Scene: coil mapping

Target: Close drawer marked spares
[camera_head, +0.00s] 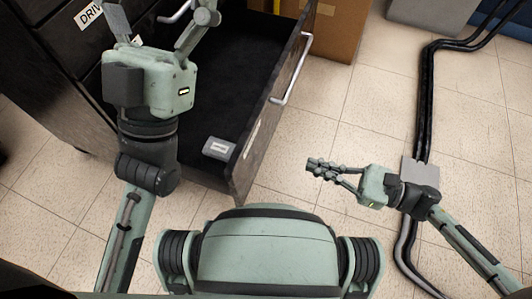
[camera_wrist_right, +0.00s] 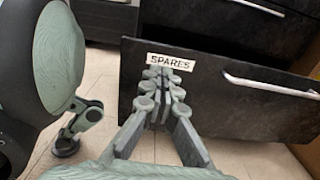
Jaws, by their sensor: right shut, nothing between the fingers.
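The black spares drawer (camera_head: 283,84) stands pulled out of the dark cabinet in the head view. In the right wrist view its front panel (camera_wrist_right: 222,112) carries a white SPARES label (camera_wrist_right: 170,62) and a silver handle (camera_wrist_right: 270,85). The handle also shows in the head view (camera_head: 292,70). My right gripper (camera_head: 314,166) is shut and empty in front of the panel, with a visible gap in the head view. In the wrist view its fingertips (camera_wrist_right: 158,82) overlap the panel at the label. My left gripper (camera_head: 160,10) has its fingers spread over the cabinet side of the drawer.
A small grey labelled box (camera_head: 218,148) lies inside the drawer near its front. The cabinet (camera_head: 60,75) is at the left. A cardboard box (camera_head: 335,25) stands behind the drawer. Black cables (camera_head: 424,100) run along the floor at right. Tiled floor (camera_head: 310,115) before the drawer is clear.

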